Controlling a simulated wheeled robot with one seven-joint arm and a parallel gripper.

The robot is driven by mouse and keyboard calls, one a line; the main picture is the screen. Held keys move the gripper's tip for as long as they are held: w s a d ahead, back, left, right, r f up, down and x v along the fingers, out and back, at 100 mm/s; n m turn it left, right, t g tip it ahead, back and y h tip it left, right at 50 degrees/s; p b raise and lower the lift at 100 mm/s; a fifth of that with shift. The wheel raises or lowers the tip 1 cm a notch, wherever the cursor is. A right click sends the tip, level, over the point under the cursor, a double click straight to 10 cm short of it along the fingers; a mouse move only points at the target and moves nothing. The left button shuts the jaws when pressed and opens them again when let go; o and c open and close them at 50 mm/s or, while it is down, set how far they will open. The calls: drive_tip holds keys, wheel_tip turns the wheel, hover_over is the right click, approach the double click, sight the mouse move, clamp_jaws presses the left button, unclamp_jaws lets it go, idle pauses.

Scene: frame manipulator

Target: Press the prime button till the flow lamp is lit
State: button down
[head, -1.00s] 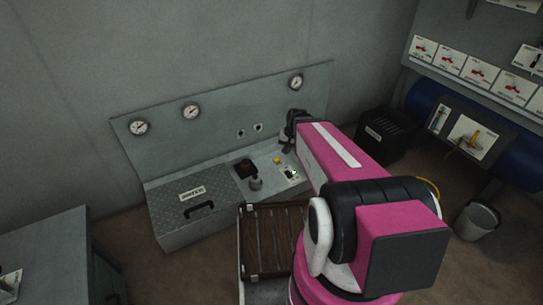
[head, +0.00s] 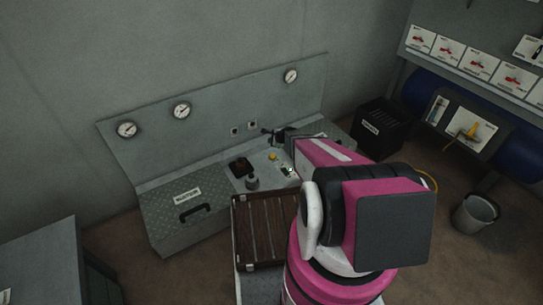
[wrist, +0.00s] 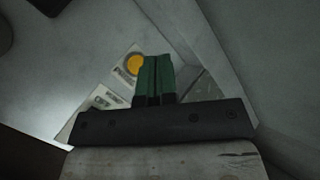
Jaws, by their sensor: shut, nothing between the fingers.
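The yellow prime button (head: 273,156) stands on the grey sloped panel below the wall gauges. In the wrist view it shows as a round orange-yellow button (wrist: 134,64) with a white label beside it. My gripper (wrist: 155,72) is shut, its green fingers together and empty. The fingers appear just right of the button in that view, and I see no clear contact. In the head view my wrist is above and behind the button, and the fingertips cannot be made out. A small green spot (head: 287,169) lies on the panel right of the button; I cannot tell whether it is the flow lamp.
A tread-plate lid with a black handle (head: 194,210) lies farther left. A brown slatted tray (head: 265,235) is in front. A black crate (head: 383,130) stands right.

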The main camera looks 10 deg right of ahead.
sight(272, 157)
drive_tip(key=shift+w+d+f+m, duration=0.2)
drive_tip(key=shift+w+f+m, duration=0.25)
drive_tip(key=shift+f, duration=0.15)
drive_tip(key=shift+w+d+f+m, duration=0.15)
drive_tip(key=shift+w+f+m, duration=0.2)
drive_tip(key=shift+w+f, duration=0.15)
drive_tip(key=shift+f, duration=0.2)
drive_tip(key=shift+f, duration=4.25)
drive_tip(key=shift+f, duration=0.1)
drive_tip(key=shift+f, duration=0.35)
drive_tip(key=shift+f, duration=0.4)
drive_tip(key=shift+r, duration=0.85)
